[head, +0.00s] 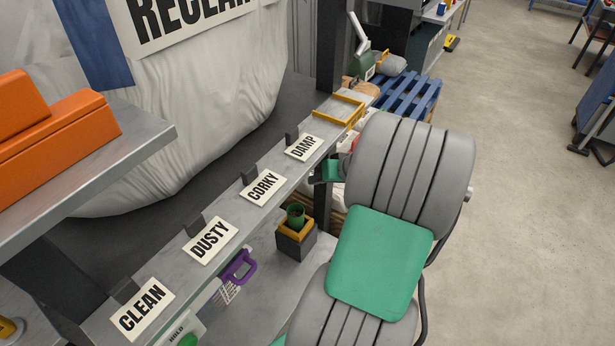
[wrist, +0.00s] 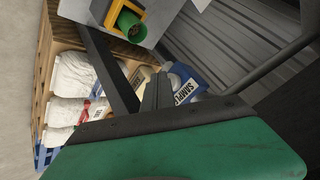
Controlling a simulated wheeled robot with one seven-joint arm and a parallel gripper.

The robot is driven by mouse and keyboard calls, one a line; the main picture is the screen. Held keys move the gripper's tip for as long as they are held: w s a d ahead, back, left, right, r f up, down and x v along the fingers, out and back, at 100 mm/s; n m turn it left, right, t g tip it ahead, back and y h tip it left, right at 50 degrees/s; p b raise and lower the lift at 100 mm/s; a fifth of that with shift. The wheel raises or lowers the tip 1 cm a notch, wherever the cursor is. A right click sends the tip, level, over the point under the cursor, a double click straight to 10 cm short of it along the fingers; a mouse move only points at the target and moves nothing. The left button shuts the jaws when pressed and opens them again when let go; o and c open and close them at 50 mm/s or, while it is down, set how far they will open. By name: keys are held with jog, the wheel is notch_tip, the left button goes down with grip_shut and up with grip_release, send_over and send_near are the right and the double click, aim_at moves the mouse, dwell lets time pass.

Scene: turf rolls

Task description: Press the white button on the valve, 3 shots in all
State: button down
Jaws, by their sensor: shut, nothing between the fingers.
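I cannot make out the valve or a white button in either view. A green cup-like part (head: 296,217) sits in a yellow collar on a grey block, below the shelf's front edge. It also shows in the wrist view at the top (wrist: 130,22). My gripper (head: 317,172) is small in the head view, beside the shelf edge below the DAMP card, right of and beyond the green cup. In the wrist view, my gripper's dark fingers (wrist: 160,90) are together and empty, apart from the green cup. My arm hides part of the area behind it.
A grey shelf (head: 160,250) carries cards reading CLEAN, DUSTY, CORKY and DAMP. A yellow frame (head: 340,110) lies at its far end. A purple-handled jug (head: 238,272) and a HOLD box (head: 187,332) are below. White bags (wrist: 72,75) lie stacked.

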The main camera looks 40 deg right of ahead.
jog(key=shift+s+d, duration=0.15)
jog(key=shift+s, duration=0.45)
jog(key=s, duration=0.1)
jog(key=s+d, duration=0.1)
jog(key=s, duration=0.2)
jog(key=shift+s+d, duration=0.35)
